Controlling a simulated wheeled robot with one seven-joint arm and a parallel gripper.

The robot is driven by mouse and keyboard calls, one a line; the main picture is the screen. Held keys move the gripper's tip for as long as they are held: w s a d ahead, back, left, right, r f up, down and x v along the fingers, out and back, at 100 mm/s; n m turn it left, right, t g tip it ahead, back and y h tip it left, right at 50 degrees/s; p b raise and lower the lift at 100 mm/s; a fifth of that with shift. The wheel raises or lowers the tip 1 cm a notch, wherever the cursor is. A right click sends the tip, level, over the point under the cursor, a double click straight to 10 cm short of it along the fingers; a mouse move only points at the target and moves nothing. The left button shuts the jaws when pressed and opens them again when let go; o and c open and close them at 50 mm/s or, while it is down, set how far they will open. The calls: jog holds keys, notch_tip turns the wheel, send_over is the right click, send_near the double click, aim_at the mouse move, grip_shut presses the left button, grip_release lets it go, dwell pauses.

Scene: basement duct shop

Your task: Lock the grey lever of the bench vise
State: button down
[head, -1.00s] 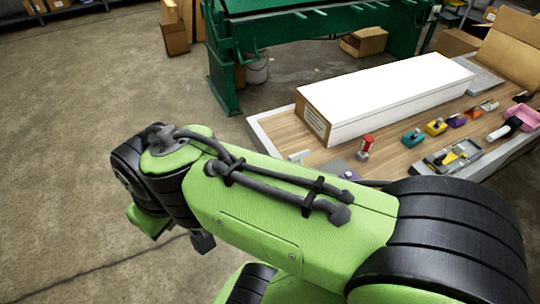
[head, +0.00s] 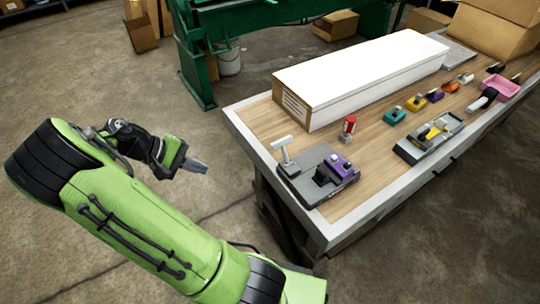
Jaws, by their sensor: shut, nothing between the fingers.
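The bench vise (head: 322,183) sits at the near left corner of the bench in the head view. It has a dark grey base with a purple block and a black part on it. A light grey T-shaped lever (head: 284,151) stands up at the base's left side. My gripper (head: 203,167) is shut and empty, left of the bench over open floor. It points right toward the vise, well apart from the lever. The vise is unobstructed.
The bench (head: 375,180) has a long white box (head: 360,75) at its back. A green machine (head: 193,65) and bucket (head: 229,62) are behind.

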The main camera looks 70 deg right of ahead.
jog(key=s+d+f+g+h+b, duration=0.2)
jog(key=d+f+g+h, duration=0.4)
jog(key=d+f+g, duration=0.3)
jog(key=shift+s+d+f+b, duration=0.3)
jog(key=shift+s+d, duration=0.15)
jog(key=shift+s, duration=0.45)
jog(key=shift+s, duration=0.1)
jog(key=p, duration=0.2)
send_near(285, 154)
jog(key=shift+s+d+r, duration=0.15)
jog(key=shift+s+d, duration=0.85)
jog(key=shift+d, duration=0.25)
jog(key=shift+s+d+r, duration=0.2)
jog(key=shift+s+d, duration=0.75)
jog(key=shift+d, duration=0.3)
